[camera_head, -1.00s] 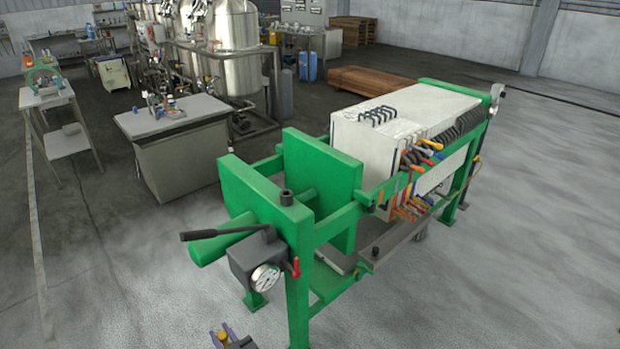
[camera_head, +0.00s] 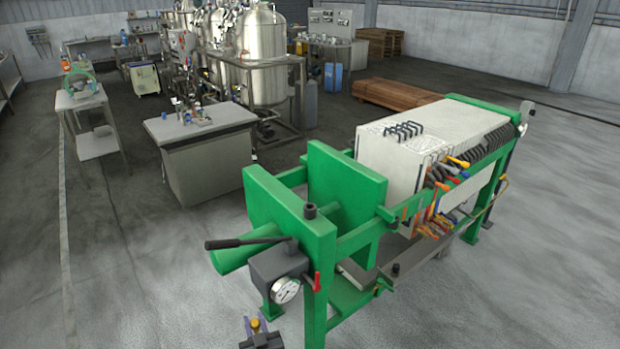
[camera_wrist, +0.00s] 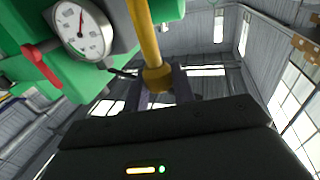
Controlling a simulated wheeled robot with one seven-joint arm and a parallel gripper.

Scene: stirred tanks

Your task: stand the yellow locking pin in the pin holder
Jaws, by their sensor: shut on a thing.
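The yellow locking pin (camera_wrist: 148,45) is between the two purple-grey fingers of my gripper (camera_wrist: 165,85) in the wrist view. Its shaft runs up out of the picture and its thicker collar sits at the fingers. In the head view my gripper (camera_head: 256,324) is at the bottom edge, low in front of the green press, with a small bit of yellow between its fingers. A short black cylinder (camera_head: 310,211) stands on the top of the press's front green end plate; I cannot tell whether it is the pin holder.
The green filter press (camera_head: 322,250) fills the middle, with a black lever (camera_head: 240,243), a pressure gauge (camera_head: 286,290) and a red handle (camera_head: 317,282) at its front end. The gauge (camera_wrist: 82,30) is close by in the wrist view.

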